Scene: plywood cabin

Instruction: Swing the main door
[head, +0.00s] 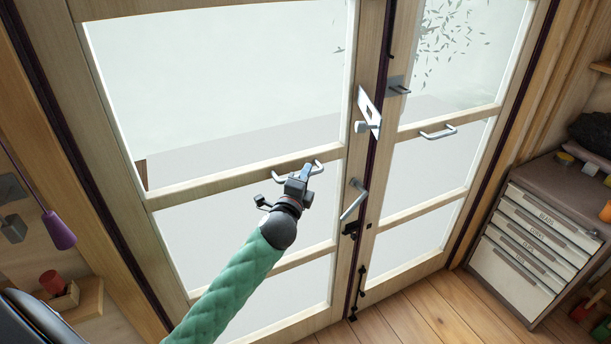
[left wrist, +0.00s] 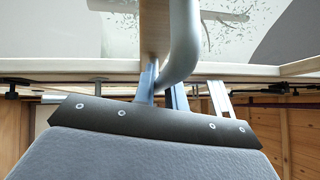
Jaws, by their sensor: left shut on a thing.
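The main door is a glazed wooden double door. Its left leaf (head: 245,176) fills the middle of the head view, and its right leaf (head: 440,190) stands beside it. A metal bar handle (head: 318,166) is on the left leaf's middle rail. My left gripper (head: 303,174) is at this handle and shut on it, its body hiding part of the bar. In the left wrist view, the curved grey handle (left wrist: 182,45) comes down to the gripper's fingers (left wrist: 165,88). The leaves look about in line; I cannot tell whether there is a small gap.
A lever handle (head: 353,200) and a latch plate (head: 368,110) are on the left leaf's meeting edge. The right leaf has its own bar handle (head: 438,132). A drawer cabinet (head: 530,240) stands at the right. Wooden floor (head: 430,310) is clear before the right leaf.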

